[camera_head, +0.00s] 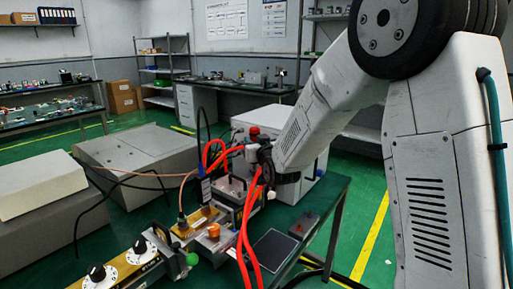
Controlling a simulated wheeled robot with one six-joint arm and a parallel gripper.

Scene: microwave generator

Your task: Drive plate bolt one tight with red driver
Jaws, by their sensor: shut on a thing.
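My arm reaches in from the upper right, and my gripper (262,178) is over the bench beside the white box. The gripper is small and partly hidden by its own wrist and by red hoses. It is shut on what seems to be the red driver (254,131), whose red top shows just above the wrist. The driver's lower end and tip are hidden. Below and left is a brass-coloured plate assembly (197,226). Plate bolt one cannot be picked out at this size. I cannot tell whether the driver touches a bolt.
Red hoses (247,240) hang in front of the gripper. The white box (285,150) stands behind. Black dials (97,272) sit at lower left.

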